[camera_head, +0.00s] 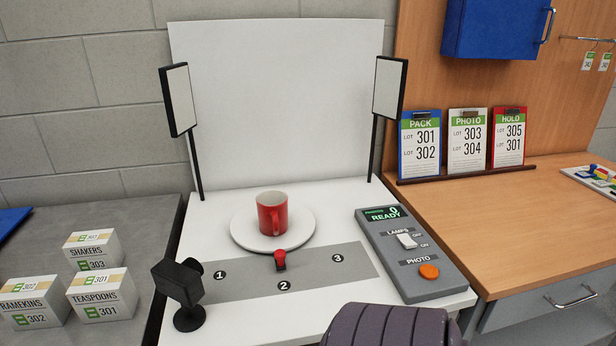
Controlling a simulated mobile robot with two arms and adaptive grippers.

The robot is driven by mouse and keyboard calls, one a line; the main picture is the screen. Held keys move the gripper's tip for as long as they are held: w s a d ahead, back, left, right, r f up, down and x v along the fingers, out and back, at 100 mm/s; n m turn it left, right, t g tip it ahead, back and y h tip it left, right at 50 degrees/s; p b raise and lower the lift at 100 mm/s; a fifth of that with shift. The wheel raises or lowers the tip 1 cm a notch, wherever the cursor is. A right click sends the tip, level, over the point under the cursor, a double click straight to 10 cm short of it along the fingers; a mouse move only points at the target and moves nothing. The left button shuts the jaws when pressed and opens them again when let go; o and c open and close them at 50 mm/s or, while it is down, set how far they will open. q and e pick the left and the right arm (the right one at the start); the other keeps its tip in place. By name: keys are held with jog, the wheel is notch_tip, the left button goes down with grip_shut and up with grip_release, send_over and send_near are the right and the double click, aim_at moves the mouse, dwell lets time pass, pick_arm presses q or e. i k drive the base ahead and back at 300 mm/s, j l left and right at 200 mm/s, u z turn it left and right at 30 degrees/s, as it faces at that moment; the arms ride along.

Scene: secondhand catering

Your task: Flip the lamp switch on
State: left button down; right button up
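The lamp switch (407,241) is a small white rocker on the grey control box (392,275), under the label LAMPS. OFF is printed by its far end and ON by its near end. I cannot clearly tell which way it is tipped. Two black-framed lamp panels, the left one (179,98) and the right one (388,88), stand beside the white backdrop. Their faces look pale grey, with no clear glow. The box's display (384,214) reads READY with a 0. Neither of my grippers can be made out.
A red mug (272,213) stands on a round white plate (242,226), with a small red-topped piece (280,260) in front. A black camera (181,284) stands front left. An orange PHOTO button (429,271) is below the switch. A dark ribbed shape (390,326) fills the bottom.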

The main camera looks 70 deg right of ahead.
aim_at(406, 240)
jog(key=z, duration=2.8)
